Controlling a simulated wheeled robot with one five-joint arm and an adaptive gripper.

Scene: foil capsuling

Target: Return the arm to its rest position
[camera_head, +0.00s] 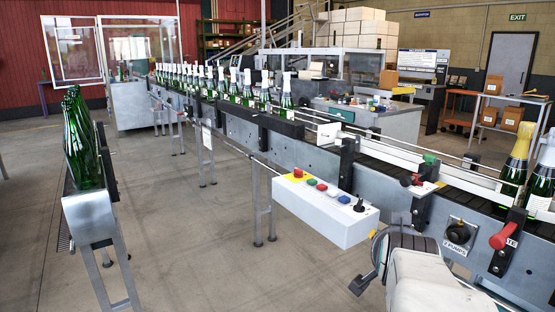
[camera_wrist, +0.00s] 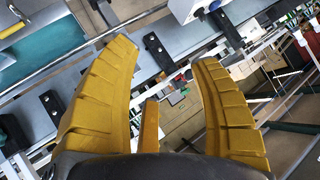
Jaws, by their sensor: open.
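My gripper (camera_wrist: 163,55) shows in the wrist view with its two ridged yellow fingers spread apart. Nothing is between them; the conveyor side and floor show through the gap. In the head view, a white and grey part of my arm (camera_head: 425,280) is at the bottom right, in front of the conveyor. The yellow fingers cannot be made out in the head view.
The conveyor (camera_head: 310,155) runs from back left to front right, carrying several green bottles. A white control box (camera_head: 325,208) with coloured buttons juts out near my arm. A separate stand (camera_head: 90,215) holds bottles at left. Open floor (camera_head: 190,250) lies between.

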